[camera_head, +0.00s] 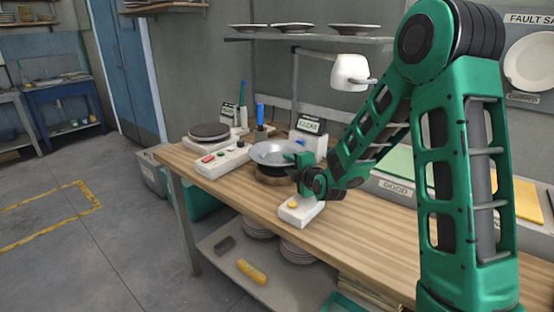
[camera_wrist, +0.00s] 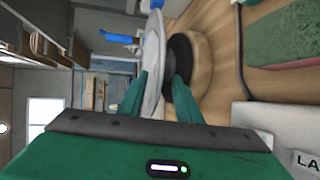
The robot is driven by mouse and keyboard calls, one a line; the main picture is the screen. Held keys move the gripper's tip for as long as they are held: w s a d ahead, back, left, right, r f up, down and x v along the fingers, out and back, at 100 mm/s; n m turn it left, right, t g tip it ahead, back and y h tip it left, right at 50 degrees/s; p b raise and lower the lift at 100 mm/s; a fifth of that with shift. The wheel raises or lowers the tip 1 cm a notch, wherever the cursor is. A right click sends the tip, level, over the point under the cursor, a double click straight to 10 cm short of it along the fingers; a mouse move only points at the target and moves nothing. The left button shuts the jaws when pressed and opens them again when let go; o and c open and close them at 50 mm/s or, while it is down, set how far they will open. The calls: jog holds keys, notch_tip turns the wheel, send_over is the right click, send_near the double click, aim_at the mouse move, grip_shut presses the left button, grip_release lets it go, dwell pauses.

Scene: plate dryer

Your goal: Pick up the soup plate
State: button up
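The soup plate (camera_head: 278,153) is a grey, wide-rimmed dish lying level on a round stand (camera_head: 274,175) on the workbench. In the wrist view the plate (camera_wrist: 152,60) shows nearly edge-on, beside the stand's black top and wooden base (camera_wrist: 201,65). My gripper (camera_head: 299,162) is at the plate's right-hand rim in the head view. In the wrist view my gripper (camera_wrist: 158,85) has its green fingers on either side of the rim, with a gap visible between them. The finger on the stand side stands apart from the rim. Contact of the other finger is unclear.
A white button box (camera_head: 301,209) stands below my gripper, in front of the stand. A control box (camera_head: 222,158) and a dark round plate (camera_head: 209,131) are to the left. A lamp (camera_head: 350,72) hangs behind. The bench front (camera_head: 375,235) has bare room.

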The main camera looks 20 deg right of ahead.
jog(key=shift+c, duration=0.7)
grip_shut()
jog(key=shift+r, duration=0.15)
